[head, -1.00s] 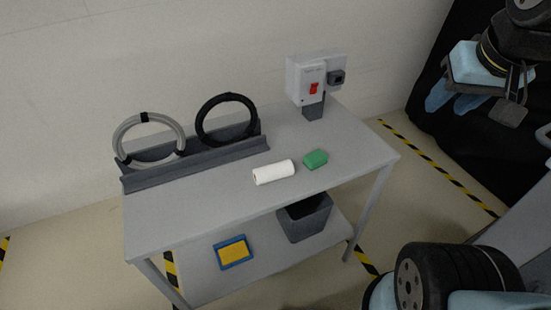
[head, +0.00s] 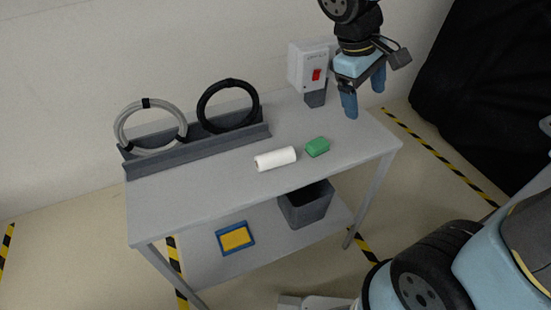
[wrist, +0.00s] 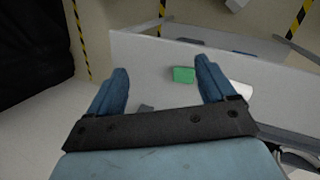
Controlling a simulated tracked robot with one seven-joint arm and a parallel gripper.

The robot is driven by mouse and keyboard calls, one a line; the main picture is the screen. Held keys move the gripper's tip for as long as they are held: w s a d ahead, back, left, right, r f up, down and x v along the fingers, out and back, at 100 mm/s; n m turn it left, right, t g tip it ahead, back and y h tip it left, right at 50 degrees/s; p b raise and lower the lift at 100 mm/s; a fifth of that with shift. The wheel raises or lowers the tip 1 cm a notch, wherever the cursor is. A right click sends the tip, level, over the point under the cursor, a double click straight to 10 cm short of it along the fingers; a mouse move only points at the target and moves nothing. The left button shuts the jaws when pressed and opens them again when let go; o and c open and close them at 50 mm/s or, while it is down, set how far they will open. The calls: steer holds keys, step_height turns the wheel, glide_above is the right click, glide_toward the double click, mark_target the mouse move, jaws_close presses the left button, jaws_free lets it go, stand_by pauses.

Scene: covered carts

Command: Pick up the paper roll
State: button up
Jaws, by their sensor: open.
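The white paper roll (head: 275,159) lies on its side on the grey table top (head: 195,195), left of a green block. In the wrist view the paper roll (wrist: 238,92) shows partly, just right of the right finger. My gripper (head: 364,98) is open and empty, with its blue fingers pointing down. In the head view it is above the right end of the table, right of and beyond the roll. In the wrist view the two fingers of my gripper (wrist: 162,78) are wide apart, with the green block seen between them.
The green block (head: 317,147) lies close to the roll's right. A white box with a red switch (head: 309,68) stands at the back near my gripper. A black ring (head: 203,108) and a grey ring (head: 119,128) stand in a rack (head: 200,150). A bin (head: 306,205) and blue-yellow item (head: 235,238) sit below.

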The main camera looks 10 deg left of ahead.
steer(key=a+f+n+t+h, duration=0.1)
steer(key=a+f+n+h, duration=0.1)
steer(key=a+f+n, duration=0.35)
steer(key=a+f+n+t+h, duration=0.1)
steer(key=a+f+n+h, duration=0.15)
steer(key=a, duration=0.65)
steer(key=n+t, duration=0.6)
steer(key=n, duration=0.1)
glide_toward(270, 158)
steer(key=x, duration=0.5)
steer(key=shift+w+a+f, duration=0.1)
steer(key=shift+w+a, duration=0.1)
steer(key=shift+w, duration=0.1)
steer(key=shift+d+x, duration=0.25)
steer(key=shift+x, duration=2.55)
steer(key=shift+s, duration=0.2)
steer(key=c, duration=1.2)
